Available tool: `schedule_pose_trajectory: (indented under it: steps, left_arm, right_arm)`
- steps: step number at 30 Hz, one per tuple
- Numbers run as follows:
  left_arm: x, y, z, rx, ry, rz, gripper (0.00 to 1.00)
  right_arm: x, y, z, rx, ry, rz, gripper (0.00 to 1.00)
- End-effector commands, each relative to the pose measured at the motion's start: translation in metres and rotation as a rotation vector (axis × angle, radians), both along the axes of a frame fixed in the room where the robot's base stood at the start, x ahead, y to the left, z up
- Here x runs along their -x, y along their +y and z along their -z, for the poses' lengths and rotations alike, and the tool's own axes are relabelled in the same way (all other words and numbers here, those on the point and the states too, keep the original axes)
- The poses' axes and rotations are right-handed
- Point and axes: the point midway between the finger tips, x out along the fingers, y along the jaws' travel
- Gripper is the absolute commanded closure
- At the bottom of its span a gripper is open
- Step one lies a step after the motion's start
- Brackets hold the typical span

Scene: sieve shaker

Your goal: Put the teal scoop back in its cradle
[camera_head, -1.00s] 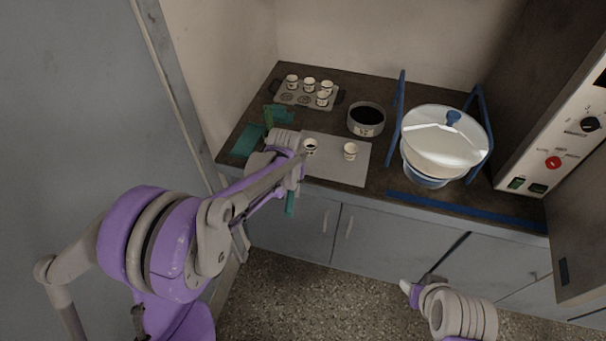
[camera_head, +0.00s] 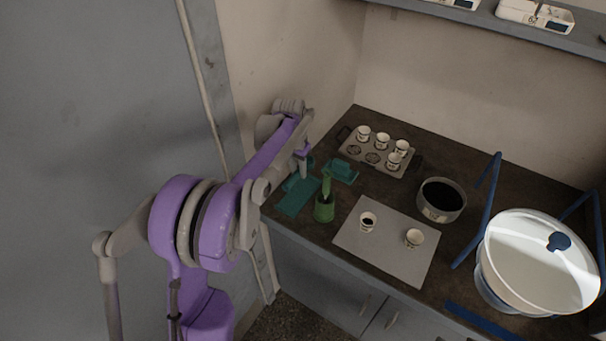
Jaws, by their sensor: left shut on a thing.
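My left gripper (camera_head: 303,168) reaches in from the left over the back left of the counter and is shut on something. A small teal part beside its fingers (camera_head: 311,161) looks like the teal scoop, mostly hidden by the gripper and arm. A flat teal piece (camera_head: 296,198) lies on the counter's left edge just below the gripper. A raised teal block (camera_head: 342,171) stands to its right. I cannot tell for sure which teal piece is the cradle, or whether the scoop touches either. My right gripper is out of view.
A green cup with an upright green handle (camera_head: 324,209) stands close right of the gripper. A grey mat (camera_head: 385,261) carries two small cups. A tray of cups (camera_head: 351,154), a dark-filled pan (camera_head: 441,203) and a large white bowl (camera_head: 530,262) stand further right.

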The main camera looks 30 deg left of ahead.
Motion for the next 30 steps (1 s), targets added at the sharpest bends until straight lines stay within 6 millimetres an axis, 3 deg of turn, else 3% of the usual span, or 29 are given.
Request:
schedule_pose_trajectory:
  steps: [11, 30]
  left_arm:
    - [0.001, 0.000, 0.017, 0.001, 0.002, 0.000, 1.00]
    - [0.001, 0.000, 0.077, 0.000, 0.001, -0.001, 1.00]
  right_arm:
    - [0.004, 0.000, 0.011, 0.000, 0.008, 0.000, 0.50]
    - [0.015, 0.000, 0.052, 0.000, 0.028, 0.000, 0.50]
